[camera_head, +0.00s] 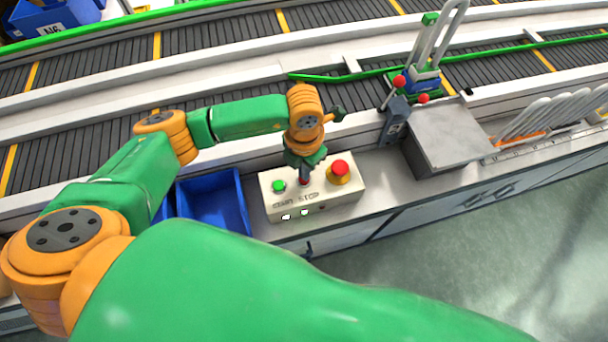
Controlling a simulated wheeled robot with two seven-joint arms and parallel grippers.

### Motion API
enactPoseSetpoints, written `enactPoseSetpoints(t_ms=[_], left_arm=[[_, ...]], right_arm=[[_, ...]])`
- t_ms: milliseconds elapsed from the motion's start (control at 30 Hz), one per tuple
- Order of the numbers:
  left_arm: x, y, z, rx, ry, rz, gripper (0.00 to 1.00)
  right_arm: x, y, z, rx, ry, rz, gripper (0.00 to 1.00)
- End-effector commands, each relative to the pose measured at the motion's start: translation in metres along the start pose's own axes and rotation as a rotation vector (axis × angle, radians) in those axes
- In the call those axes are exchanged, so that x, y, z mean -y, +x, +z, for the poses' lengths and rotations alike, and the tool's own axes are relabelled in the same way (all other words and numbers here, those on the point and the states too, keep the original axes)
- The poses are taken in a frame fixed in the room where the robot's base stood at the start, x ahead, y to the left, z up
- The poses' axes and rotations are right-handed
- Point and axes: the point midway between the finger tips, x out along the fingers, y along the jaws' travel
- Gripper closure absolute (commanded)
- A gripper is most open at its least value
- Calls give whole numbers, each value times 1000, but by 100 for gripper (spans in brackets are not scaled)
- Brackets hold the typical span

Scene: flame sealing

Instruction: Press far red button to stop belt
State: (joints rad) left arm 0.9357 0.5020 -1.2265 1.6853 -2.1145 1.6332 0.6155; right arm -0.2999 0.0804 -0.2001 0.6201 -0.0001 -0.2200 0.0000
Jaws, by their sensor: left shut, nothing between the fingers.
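A cream control box (330,203) stands on the counter with START and STOP lettering on its front part. It carries a green button (278,186) on the left and a large red button (340,168) on a yellow base on the right. Between them, a small dark red part (304,182) shows just under my left gripper (304,172). The gripper points down over the middle of the box, shut and empty, left of the large red button. I cannot tell whether its tips touch the small red part. My right gripper is not in view.
The conveyor belt (205,37) runs behind the counter. A blue bin (213,200) stands left of the box. A grey metal plate (448,135) and a device with red knobs (422,80) stand to the right. White looped items (550,112) stand in a rack farther right.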

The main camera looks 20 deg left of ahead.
Motion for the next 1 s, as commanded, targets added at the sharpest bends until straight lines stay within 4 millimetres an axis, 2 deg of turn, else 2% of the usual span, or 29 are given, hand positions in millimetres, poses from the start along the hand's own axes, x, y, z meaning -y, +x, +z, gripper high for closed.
enactPoseSetpoints(t_ms=[700,867,1000], left_arm=[[0,12,0,0,0,0,100],[0,3,0,0,0,0,100],[0,-18,0,1,0,1,100]], right_arm=[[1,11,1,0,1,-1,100],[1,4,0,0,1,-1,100],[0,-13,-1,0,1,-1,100]])
